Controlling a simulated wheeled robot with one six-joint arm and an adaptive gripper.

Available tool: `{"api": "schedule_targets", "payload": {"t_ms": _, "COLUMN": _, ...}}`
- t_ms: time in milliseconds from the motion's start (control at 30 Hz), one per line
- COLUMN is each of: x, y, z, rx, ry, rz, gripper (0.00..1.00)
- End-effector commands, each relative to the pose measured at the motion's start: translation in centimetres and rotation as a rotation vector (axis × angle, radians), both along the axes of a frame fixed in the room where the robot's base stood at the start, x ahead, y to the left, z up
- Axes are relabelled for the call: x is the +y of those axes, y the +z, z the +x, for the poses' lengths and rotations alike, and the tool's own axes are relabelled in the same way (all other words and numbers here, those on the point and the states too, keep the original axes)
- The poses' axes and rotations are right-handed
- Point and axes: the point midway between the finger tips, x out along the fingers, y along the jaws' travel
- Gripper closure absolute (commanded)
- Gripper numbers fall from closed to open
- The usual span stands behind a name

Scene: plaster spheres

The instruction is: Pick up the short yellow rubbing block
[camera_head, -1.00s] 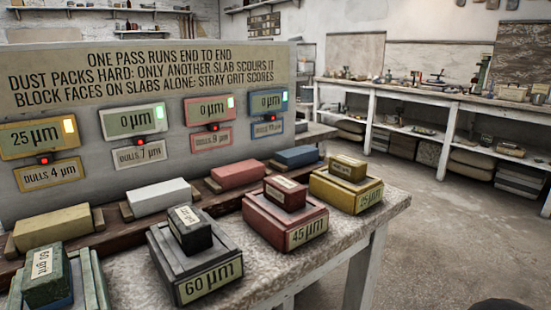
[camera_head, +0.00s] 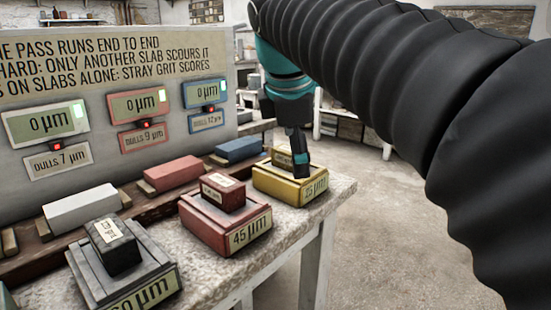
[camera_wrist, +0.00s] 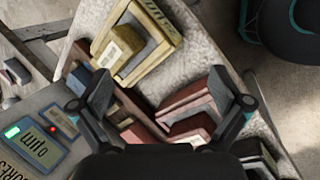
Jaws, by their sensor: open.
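The short yellow rubbing block (camera_head: 279,158) sits on the yellow 25 µm slab (camera_head: 278,188) at the bench's right end. My gripper (camera_head: 300,168) hides part of the block in the head view. In the wrist view the yellow block (camera_wrist: 121,44) lies on its slab (camera_wrist: 152,38) in the upper left. My open, empty gripper (camera_wrist: 162,88) shows there with its fingers spread wide. The yellow block is outside the gap between them, up and to the left in the picture. I see no contact between finger and block.
A red block (camera_head: 222,190) on the 45 µm slab (camera_head: 215,228) stands left of the yellow slab. A dark block (camera_head: 112,246) on the grey slab (camera_head: 82,270) is further left. White, red and blue blocks lie along the wooden rack. A panel with displays (camera_head: 125,95) stands behind.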

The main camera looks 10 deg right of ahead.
Motion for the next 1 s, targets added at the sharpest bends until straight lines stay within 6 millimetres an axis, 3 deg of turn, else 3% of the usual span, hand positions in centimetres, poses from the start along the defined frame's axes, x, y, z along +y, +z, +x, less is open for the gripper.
{"api": "schedule_targets", "payload": {"t_ms": 33, "x": 0.4, "y": 1.4, "z": 1.3, "rx": 0.028, "ry": 0.084, "rz": -0.044, "gripper": 0.0}}
{"api": "schedule_targets", "payload": {"t_ms": 200, "x": 1.5, "y": 5.3, "z": 3.9, "rx": 0.138, "ry": 0.368, "rz": -0.19, "gripper": 0.0}}
{"api": "schedule_targets", "payload": {"t_ms": 500, "x": 2.9, "y": 8.4, "z": 5.5, "rx": 0.265, "ry": 0.655, "rz": -0.312, "gripper": 0.0}}
{"api": "schedule_targets", "payload": {"t_ms": 667, "x": 2.7, "y": 7.6, "z": 5.8, "rx": 0.281, "ry": 0.686, "rz": -0.323, "gripper": 0.0}}
{"api": "schedule_targets", "payload": {"t_ms": 1000, "x": 0.8, "y": 2.1, "z": 7.0, "rx": 0.281, "ry": 0.685, "rz": -0.323, "gripper": 0.0}}
